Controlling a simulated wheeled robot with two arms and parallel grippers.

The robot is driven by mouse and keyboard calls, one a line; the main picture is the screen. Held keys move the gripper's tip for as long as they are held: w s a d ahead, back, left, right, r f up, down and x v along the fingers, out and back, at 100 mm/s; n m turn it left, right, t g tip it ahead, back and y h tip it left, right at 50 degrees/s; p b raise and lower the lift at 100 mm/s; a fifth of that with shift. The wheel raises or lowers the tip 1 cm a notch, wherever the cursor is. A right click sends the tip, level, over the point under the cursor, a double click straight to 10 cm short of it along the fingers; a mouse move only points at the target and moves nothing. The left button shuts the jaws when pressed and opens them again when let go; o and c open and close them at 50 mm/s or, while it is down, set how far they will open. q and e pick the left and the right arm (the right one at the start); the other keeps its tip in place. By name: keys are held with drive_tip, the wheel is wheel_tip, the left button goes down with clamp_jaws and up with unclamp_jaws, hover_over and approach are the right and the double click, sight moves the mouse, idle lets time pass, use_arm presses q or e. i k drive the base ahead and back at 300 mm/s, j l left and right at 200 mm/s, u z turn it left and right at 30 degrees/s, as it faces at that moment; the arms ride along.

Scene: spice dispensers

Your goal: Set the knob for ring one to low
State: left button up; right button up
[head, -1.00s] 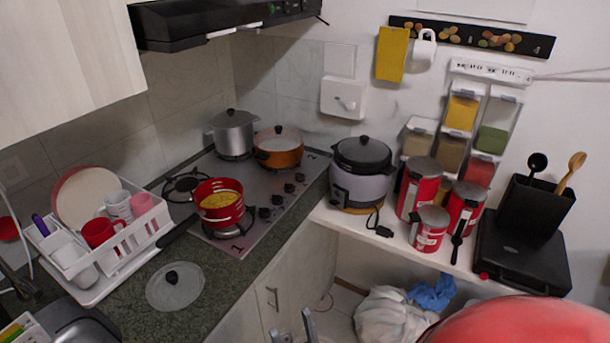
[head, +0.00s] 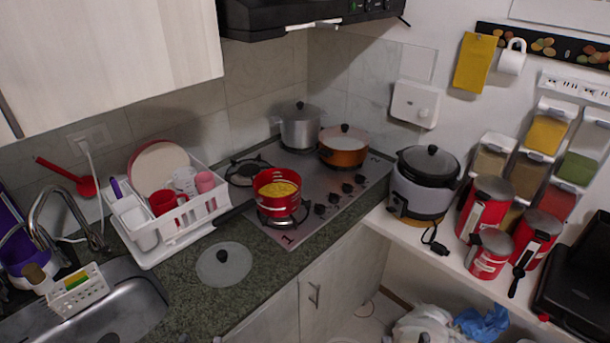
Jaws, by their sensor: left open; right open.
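The steel cooktop (head: 300,225) is set in the dark counter. A row of several dark knobs runs along its right side; the nearest knob (head: 320,209) is closest to the printed "1" (head: 289,239). Knob pointer settings are too small to read. A red pot (head: 277,189) with yellow food stands over the front burner (head: 283,218) beside the "1". Only small tips of my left gripper (head: 200,340) and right gripper (head: 405,339) show at the bottom edge. Both are open, apart from the knobs and well below them in the picture.
An orange pan (head: 343,146) and a steel pot (head: 300,127) stand at the back of the cooktop. A glass lid (head: 224,264) lies on the counter, near the dish rack (head: 165,242). A rice cooker (head: 424,183) and red canisters (head: 485,205) stand right.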

sight(319, 208)
drive_tip(key=i+l+u, duration=0.1)
drive_tip(key=l+u, duration=0.75)
drive_tip(key=l, duration=0.2)
